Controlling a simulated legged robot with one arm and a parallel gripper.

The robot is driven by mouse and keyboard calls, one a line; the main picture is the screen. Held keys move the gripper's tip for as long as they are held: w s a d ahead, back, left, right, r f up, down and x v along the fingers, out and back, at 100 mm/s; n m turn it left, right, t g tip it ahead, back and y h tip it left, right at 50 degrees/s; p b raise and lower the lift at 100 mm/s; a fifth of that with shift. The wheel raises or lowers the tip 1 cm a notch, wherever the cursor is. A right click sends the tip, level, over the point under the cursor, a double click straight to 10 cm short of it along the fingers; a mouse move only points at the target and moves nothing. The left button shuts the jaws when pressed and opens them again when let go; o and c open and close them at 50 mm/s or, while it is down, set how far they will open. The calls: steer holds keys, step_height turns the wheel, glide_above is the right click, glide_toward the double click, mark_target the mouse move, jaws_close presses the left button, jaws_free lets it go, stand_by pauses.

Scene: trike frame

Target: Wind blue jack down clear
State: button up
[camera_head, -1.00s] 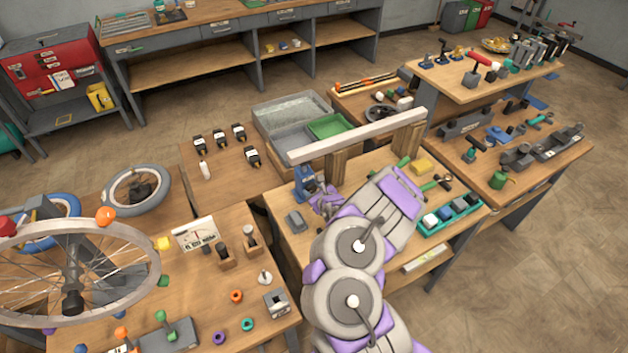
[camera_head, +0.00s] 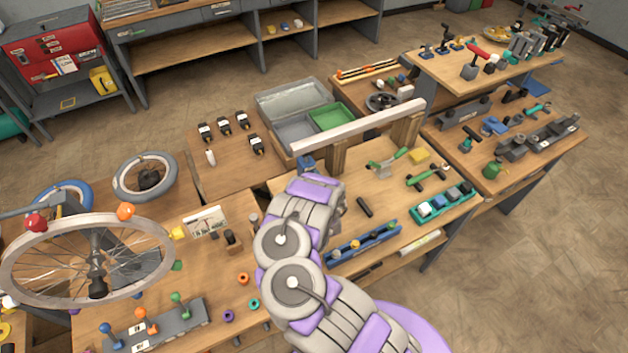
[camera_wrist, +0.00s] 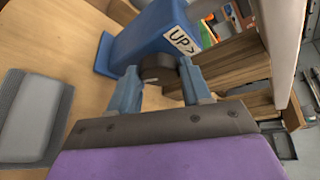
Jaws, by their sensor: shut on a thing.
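The blue jack (camera_wrist: 150,35) stands on the wooden bench in the wrist view, with a white "UP>" label and a dark round knob (camera_wrist: 158,68) on its near side. My gripper (camera_wrist: 160,80) is shut on this knob, one finger on each side. In the head view only the top of the blue jack (camera_head: 307,163) shows, near the left end of a pale beam (camera_head: 360,125). My arm hides the rest of the jack and my fingers there. I cannot tell whether the jack's top touches the beam.
Wooden blocks (camera_head: 403,130) hold up the beam; a wood block (camera_wrist: 232,60) is close right of the jack in the wrist view. A grey block (camera_wrist: 30,115) lies left of my gripper. A blue tray (camera_head: 365,245) and a teal tray (camera_head: 445,202) lie toward the bench front.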

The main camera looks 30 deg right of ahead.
steer(key=shift+a+f+n+t+h+b, duration=0.2)
steer(key=shift+n+h+b, duration=0.1)
steer(key=shift+n+b, duration=0.3)
steer(key=shift+a+f+n+t+h+b, duration=0.1)
steer(key=shift+f+n+t+h+b, duration=0.15)
steer(key=shift+n+b, duration=0.35)
steer(key=shift+r+n+t+h+b, duration=0.1)
steer(key=shift+n+t+h+b, duration=0.15)
steer(key=shift+n+b, duration=0.55)
steer(key=o, duration=1.1)
steer(key=shift+c, duration=0.2)
steer(key=shift+r, duration=0.1)
